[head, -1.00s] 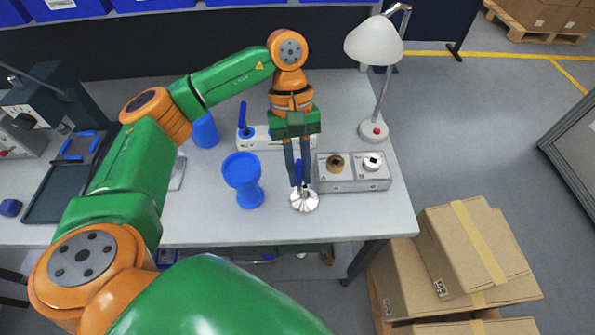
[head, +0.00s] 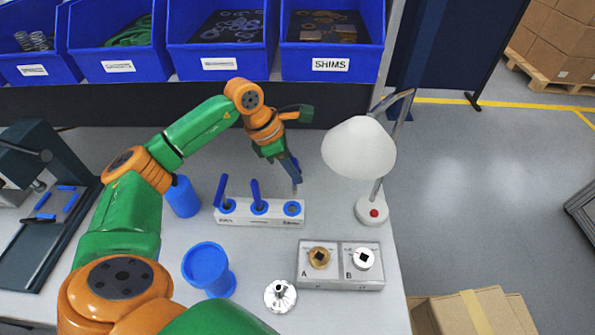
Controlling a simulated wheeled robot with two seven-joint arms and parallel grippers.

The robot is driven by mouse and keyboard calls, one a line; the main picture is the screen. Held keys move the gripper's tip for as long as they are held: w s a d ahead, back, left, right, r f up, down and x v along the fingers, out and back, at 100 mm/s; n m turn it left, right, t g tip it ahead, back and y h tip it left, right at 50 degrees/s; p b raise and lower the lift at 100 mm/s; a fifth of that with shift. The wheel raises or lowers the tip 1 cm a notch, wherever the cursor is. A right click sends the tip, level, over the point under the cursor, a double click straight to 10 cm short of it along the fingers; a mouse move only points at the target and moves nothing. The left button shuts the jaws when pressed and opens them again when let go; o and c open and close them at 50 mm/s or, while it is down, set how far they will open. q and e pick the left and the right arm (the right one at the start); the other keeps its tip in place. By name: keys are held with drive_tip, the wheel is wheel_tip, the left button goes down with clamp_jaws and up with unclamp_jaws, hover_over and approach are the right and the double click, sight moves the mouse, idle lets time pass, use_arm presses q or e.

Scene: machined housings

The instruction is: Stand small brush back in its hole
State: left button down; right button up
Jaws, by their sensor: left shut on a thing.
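My left gripper (head: 291,170) is shut on the small brush (head: 297,189), mostly hidden by the fingers; a short tip shows below them. It is held tilted in the air, just above and behind the right end of the white rack (head: 240,218). The rack has three blue-ringed holes. Blue-handled brushes stand in the left hole (head: 223,189) and the middle hole (head: 257,192). The right hole (head: 292,208) looks empty. My right gripper is not in view.
A silver flanged part (head: 280,296) lies on the table near a blue cup (head: 207,268). A grey fixture marked A and B (head: 340,283) holds a brass and a silver part. A white lamp (head: 359,148) stands right of the gripper. Another blue cup (head: 182,197) stands left of the rack.

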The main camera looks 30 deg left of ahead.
use_arm(q)
drive_tip(key=f+b, duration=0.1)
drive_tip(key=s+f+b, duration=0.1)
drive_tip(key=f+b, duration=0.1)
drive_tip(key=shift+s+f+b, duration=0.35)
drive_tip(key=shift+b, duration=0.05)
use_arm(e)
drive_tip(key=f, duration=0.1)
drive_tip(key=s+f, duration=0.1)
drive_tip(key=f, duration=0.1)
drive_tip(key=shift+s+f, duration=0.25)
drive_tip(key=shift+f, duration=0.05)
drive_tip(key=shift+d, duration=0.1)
use_arm(q)
drive_tip(key=shift+w+f, duration=0.1)
drive_tip(key=shift+w, duration=0.05)
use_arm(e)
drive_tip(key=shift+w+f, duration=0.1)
use_arm(q)
drive_tip(key=shift+f+b, duration=1.5)
drive_tip(key=shift+f, duration=0.05)
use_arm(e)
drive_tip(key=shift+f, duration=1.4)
